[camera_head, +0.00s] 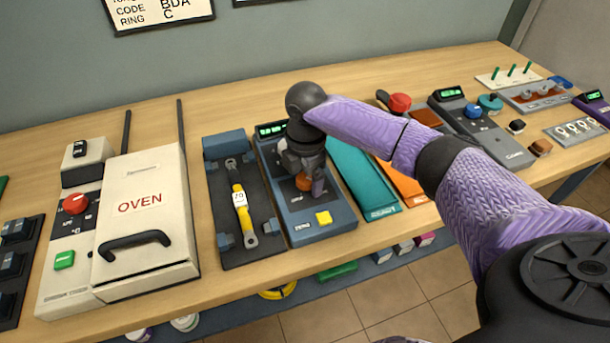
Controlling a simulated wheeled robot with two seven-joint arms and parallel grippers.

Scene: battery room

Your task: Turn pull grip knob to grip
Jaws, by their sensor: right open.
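The blue-grey tester (324,226) stands on the bench left of centre, with a small green-lit display (270,130) at its back and a yellow button (324,217) at its front right. An orange knob (303,184) shows on its top panel, partly hidden by my right gripper (310,188). My right gripper is open and points down, with its fingers at the knob; whether they touch it I cannot tell. The knob's pointer and most of its labels are hidden. My left gripper is not in view.
A dark tray (217,202) with a yellow-handled tool (241,210) lies left of the tester, beside a white oven (146,254). A teal pad (362,180) and an orange pad (408,187) lie to the right. Further right are a device with a blue knob (473,111) and several small items.

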